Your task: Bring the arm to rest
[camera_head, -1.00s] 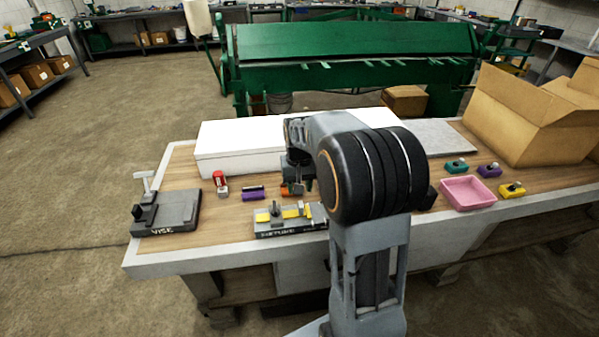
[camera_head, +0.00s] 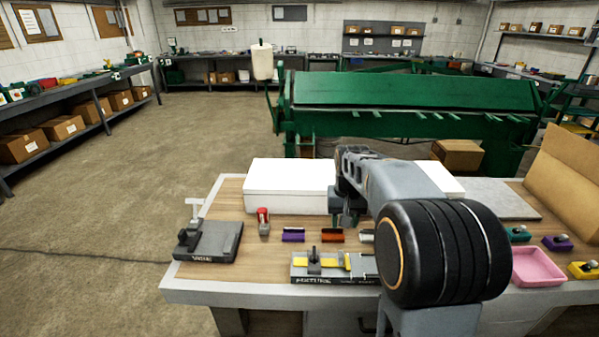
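My arm reaches over the workbench (camera_head: 262,288) from the front, its large dark joint in the right half of the view. My gripper (camera_head: 345,218) points down above the bench, in front of the white box (camera_head: 280,186). Its fingers are small, dark and partly hidden by the arm, so I cannot tell whether they are open or shut. Below it an orange-brown piece (camera_head: 332,235) lies on the wood, and a grey piece (camera_head: 366,236) lies to its right. I cannot tell whether the gripper touches anything.
A vise (camera_head: 208,240), a red-topped item (camera_head: 263,222), a purple piece (camera_head: 293,235) and a fixture with a yellow strip (camera_head: 318,265) stand on the bench. To the right are a pink tray (camera_head: 538,266) and a cardboard box (camera_head: 565,185). A green machine (camera_head: 400,105) stands behind.

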